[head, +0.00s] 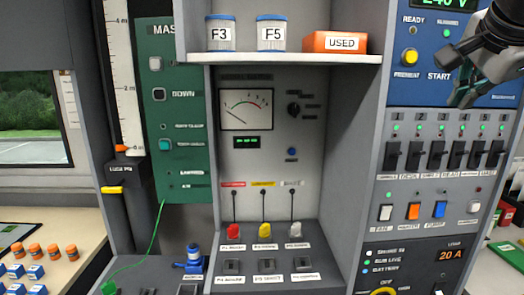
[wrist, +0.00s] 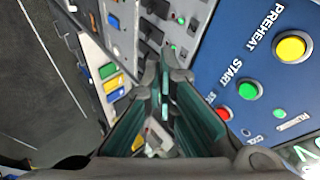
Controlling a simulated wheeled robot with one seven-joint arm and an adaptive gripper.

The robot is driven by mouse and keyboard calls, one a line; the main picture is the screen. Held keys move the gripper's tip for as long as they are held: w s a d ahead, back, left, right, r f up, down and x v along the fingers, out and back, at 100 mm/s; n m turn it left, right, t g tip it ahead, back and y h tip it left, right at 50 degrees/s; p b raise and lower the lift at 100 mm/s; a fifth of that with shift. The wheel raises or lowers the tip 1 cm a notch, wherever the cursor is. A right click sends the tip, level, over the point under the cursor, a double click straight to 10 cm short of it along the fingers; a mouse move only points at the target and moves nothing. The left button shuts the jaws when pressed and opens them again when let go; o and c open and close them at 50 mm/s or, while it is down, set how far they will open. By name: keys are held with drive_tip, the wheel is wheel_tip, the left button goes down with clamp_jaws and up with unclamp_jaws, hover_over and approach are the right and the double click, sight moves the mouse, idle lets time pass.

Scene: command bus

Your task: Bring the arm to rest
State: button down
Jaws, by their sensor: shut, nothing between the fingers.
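My gripper (head: 464,92) is at the upper right of the head view, in front of the blue start panel (head: 427,52). Its fingers are shut with nothing between them. In the wrist view the fingertips (wrist: 165,72) come together near the middle, over the edge between the blue panel and the grey switch panel. They look clear of the buttons, though contact with the panel cannot be told. The yellow preheat button (head: 409,56) shows left of my gripper, and the green start button (wrist: 249,91) shows in the wrist view. My gripper hides part of the blue panel in the head view.
Below my gripper is a row of black breaker switches (head: 435,154), with coloured rockers (head: 413,211) under it. A shelf (head: 290,58) at the upper middle holds two blue-lidded jars and an orange USED box (head: 335,42). A green mast panel (head: 172,110) stands left.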

drive_tip(key=s+a+f+n+g+y, duration=0.2)
drive_tip(key=s+a+f+n, duration=0.5)
drive_tip(key=f, duration=0.5)
drive_tip(key=s+a+f+n+g+y, duration=0.2)
drive_tip(key=s+a+f+n, duration=0.5)
drive_tip(key=s+f+n, duration=0.3)
wheel_tip(320, 180, down, 2)
drive_tip(key=shift+s+a+n, duration=0.3)
drive_tip(key=shift+s, duration=0.1)
drive_tip(key=shift+d, duration=0.1)
